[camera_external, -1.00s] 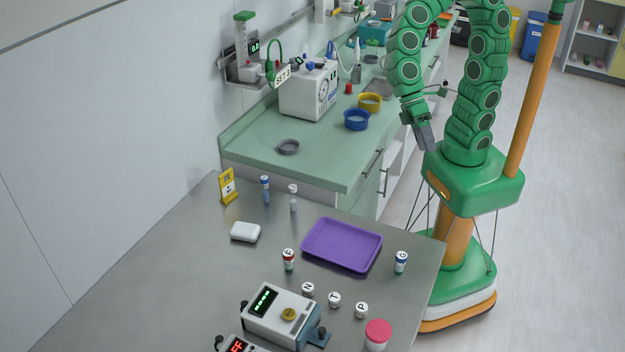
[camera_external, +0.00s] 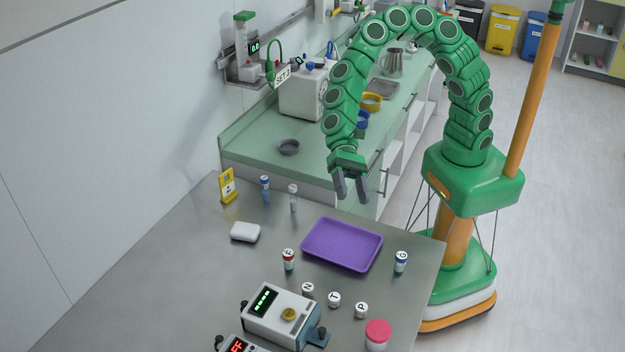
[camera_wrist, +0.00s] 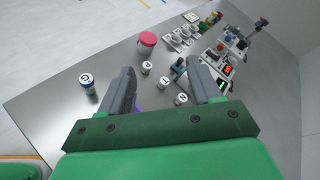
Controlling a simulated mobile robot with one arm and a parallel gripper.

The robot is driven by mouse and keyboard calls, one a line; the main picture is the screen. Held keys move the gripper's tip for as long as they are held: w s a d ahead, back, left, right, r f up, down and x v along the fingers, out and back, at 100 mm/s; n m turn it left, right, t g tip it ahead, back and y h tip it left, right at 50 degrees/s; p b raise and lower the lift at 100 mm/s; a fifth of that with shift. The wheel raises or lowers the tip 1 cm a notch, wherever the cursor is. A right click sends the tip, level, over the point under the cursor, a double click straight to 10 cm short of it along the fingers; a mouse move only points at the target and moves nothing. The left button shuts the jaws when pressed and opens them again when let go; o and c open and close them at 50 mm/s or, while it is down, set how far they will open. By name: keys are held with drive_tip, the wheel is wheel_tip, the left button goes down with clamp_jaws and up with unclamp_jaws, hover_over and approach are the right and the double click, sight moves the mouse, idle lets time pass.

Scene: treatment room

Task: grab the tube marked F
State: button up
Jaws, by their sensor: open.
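The tube marked F (camera_external: 289,260) stands upright on the grey metal table, with a red-and-white top, left of the purple tray (camera_external: 318,259). I cannot make it out in the wrist view. My gripper (camera_external: 352,196) is open and empty, above the table's back edge, up and to the right of the F tube and well apart from it. In the wrist view my gripper (camera_wrist: 167,92) has its two grey fingers spread, and only a sliver of the purple tray shows beside the left finger.
Tubes marked N (camera_external: 308,289), T (camera_external: 334,299) and P (camera_external: 361,310) stand in front of the tray; G (camera_external: 401,262) stands to its right. A device with a green display (camera_external: 281,316), a pink-lidded jar (camera_external: 378,335), a white case (camera_external: 245,232) and two more tubes share the table.

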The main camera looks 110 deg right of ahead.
drive_tip(key=w+d+f+m+t, duration=0.2)
drive_tip(key=w+f+m, duration=0.3)
drive_tip(key=w+f, duration=0.2)
drive_tip(key=m+t+h, duration=0.2)
drive_tip(key=m, duration=0.3)
approach(290, 249)
drive_tip(key=a+f, duration=0.1)
drive_tip(key=w+a+f, duration=0.1)
drive_tip(key=shift+a+f, duration=0.3)
drive_tip(key=shift+f, duration=0.1)
drive_tip(key=shift+x, duration=1.3)
drive_tip(key=w+a, duration=0.2)
drive_tip(key=shift+w+a+f, duration=0.1)
drive_tip(key=shift+a+f, duration=0.2)
drive_tip(key=shift+x, duration=0.9)
drive_tip(key=shift+w, duration=0.1)
drive_tip(key=c, duration=1)
drive_tip(key=shift+r, duration=0.1)
